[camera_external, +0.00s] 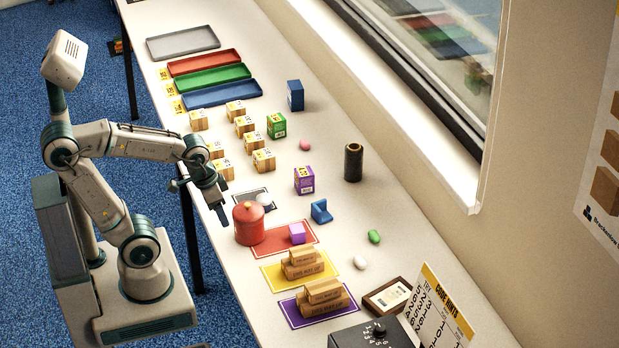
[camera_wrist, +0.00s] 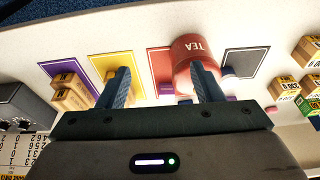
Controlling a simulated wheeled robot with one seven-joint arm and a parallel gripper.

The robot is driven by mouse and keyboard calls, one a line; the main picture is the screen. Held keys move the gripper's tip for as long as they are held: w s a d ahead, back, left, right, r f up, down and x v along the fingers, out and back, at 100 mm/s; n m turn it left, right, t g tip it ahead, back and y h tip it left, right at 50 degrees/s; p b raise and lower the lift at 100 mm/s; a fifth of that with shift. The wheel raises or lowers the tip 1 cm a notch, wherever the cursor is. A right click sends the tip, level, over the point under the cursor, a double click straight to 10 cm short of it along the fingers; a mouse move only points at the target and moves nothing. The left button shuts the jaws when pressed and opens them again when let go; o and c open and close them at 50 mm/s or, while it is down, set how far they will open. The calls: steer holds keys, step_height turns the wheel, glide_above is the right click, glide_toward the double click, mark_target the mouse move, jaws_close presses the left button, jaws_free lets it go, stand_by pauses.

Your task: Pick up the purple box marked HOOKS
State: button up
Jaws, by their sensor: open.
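A purple box with a pale label (camera_external: 304,180) stands upright on the white table in the outside view, right of the grey mat; its lettering is too small to read. My gripper (camera_external: 220,207) is open and empty above the table's near edge, left of the red tin, well apart from the purple box. In the wrist view, my two blue fingers (camera_wrist: 164,88) are spread with nothing between them touching. I cannot clearly make out the purple box there; the gripper body hides much of the lower picture.
A blue block (camera_external: 320,212), a dark cylinder (camera_external: 353,163) and a green box (camera_external: 276,125) surround the purple box. Several wooden boxes stand farther back.

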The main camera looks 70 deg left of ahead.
steer(key=n+g+b, duration=0.3)
steer(key=n+b, duration=0.5)
steer(key=n, duration=0.9)
glide_above(297, 228)
steer(key=f, duration=0.9)
steer(key=shift+w+a+b, duration=0.1)
steer(key=shift+a+b, duration=0.2)
steer(key=shift+a, duration=0.05)
steer(key=shift+d+f+b, duration=0.15)
steer(key=shift+d+f, duration=0.05)
steer(key=shift+f, duration=1.1)
steer(key=shift+d+f+b, duration=0.15)
steer(key=shift+d+f, duration=0.05)
steer(key=shift+f, duration=1.1)
steer(key=c, duration=1.1)
